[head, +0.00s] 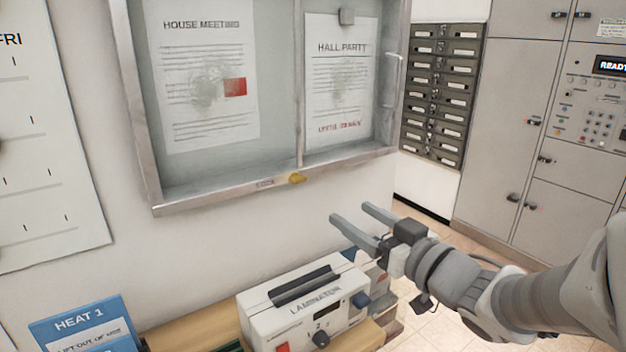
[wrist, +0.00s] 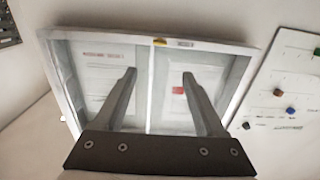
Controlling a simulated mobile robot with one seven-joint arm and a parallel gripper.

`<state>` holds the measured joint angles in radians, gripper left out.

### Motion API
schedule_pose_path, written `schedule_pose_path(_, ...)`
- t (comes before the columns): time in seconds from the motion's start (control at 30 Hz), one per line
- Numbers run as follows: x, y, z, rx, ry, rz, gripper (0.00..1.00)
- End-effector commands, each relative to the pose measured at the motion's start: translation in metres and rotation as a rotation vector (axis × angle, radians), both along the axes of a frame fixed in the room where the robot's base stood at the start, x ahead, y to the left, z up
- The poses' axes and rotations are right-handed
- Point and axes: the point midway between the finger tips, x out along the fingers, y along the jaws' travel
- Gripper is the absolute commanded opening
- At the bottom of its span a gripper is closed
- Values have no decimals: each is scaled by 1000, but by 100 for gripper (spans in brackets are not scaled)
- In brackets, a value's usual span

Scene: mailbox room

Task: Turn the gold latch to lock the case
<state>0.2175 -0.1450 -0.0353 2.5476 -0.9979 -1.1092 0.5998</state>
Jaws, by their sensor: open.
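The case is a wall-mounted glass notice case with a grey metal frame (head: 220,194), holding a "House Meeting" sheet (head: 200,60) and a "Hall Party" sheet (head: 340,80). The gold latch (head: 297,178) sits on the bottom frame rail, beside a small label. In the wrist view the case appears upside down, with the latch (wrist: 160,43) on its upper rail. My gripper (head: 350,218) is open and empty, below and to the right of the latch, apart from it. Its fingers (wrist: 158,75) point toward the case in the wrist view.
A white laminator (head: 255,312) stands on a wooden surface below the case, close under my gripper. A blue "Heat 1" sign (head: 80,325) is at lower left. Dark mailboxes (head: 440,90) and grey lockers (head: 505,130) stand at right. The wall between latch and laminator is bare.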

Motion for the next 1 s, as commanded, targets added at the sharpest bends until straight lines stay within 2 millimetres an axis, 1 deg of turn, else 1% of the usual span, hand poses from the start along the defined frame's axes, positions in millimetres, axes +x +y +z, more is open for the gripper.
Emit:
schedule_pose_path(0.03,3,2,5,2,5,1,72)
schedule_pose_path(0.33,19,13,4,0,6,-3,72)
schedule_pose_path(0.57,44,31,2,-1,4,-2,72)
schedule_pose_path(0.63,59,41,0,-3,2,0,72)
schedule_pose_path(0.8,90,62,0,-1,1,-1,72)
schedule_pose_path(1.0,120,81,0,-2,1,-4,72)
